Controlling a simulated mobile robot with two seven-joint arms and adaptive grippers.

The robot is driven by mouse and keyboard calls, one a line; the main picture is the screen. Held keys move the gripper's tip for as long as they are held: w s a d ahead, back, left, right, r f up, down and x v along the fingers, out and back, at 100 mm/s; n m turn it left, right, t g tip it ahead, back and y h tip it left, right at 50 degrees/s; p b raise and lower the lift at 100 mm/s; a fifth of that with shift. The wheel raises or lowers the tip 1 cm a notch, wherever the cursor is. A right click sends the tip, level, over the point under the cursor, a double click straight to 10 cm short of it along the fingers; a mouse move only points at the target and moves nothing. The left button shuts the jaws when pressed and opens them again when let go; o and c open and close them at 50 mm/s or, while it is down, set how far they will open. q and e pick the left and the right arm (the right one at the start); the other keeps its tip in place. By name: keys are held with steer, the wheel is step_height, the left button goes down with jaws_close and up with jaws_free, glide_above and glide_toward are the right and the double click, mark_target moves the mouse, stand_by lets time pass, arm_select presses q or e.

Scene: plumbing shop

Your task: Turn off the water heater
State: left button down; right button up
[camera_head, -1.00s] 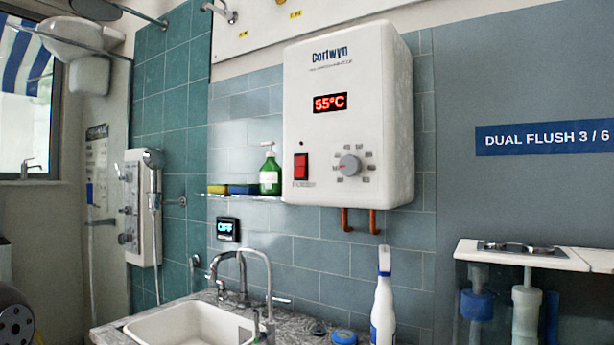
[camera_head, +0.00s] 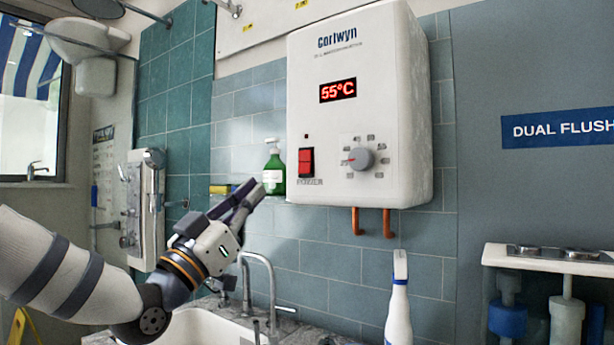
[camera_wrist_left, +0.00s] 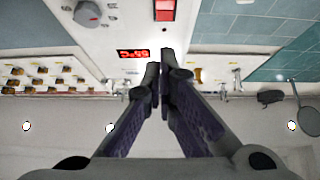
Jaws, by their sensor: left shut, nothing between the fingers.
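The white water heater (camera_head: 385,105) hangs on the tiled wall in the head view. Its red display (camera_head: 338,91) reads 55°C. Below are a red rocker switch (camera_head: 306,161) and a grey round knob (camera_head: 360,159). My left gripper (camera_head: 256,190) is shut and empty, to the left of the switch in the picture and apart from it. In the left wrist view, which looks upside down, the shut fingers (camera_wrist_left: 163,68) point toward the red switch (camera_wrist_left: 165,10). The knob (camera_wrist_left: 88,14) and display (camera_wrist_left: 133,53) also show there. My right gripper is out of view.
A green soap bottle (camera_head: 273,168) stands on a small shelf beside the heater, close to my left fingertips. Copper pipes (camera_head: 389,223) come out below the heater. A white spray bottle (camera_head: 399,305) and a sink (camera_head: 196,330) with a tall tap are underneath.

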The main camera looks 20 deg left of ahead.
arm_select(q)
steer(key=shift+s, duration=0.1)
glide_toward(308, 155)
step_height(308, 155, up, 3)
steer(key=w, duration=0.1)
steer(key=w+d+b, duration=0.1)
steer(key=w, duration=0.1)
steer(key=shift+w+d+f, duration=0.1)
steer(key=shift+w+f, duration=0.05)
steer(key=shift+w, duration=0.25)
steer(key=shift+d, duration=0.1)
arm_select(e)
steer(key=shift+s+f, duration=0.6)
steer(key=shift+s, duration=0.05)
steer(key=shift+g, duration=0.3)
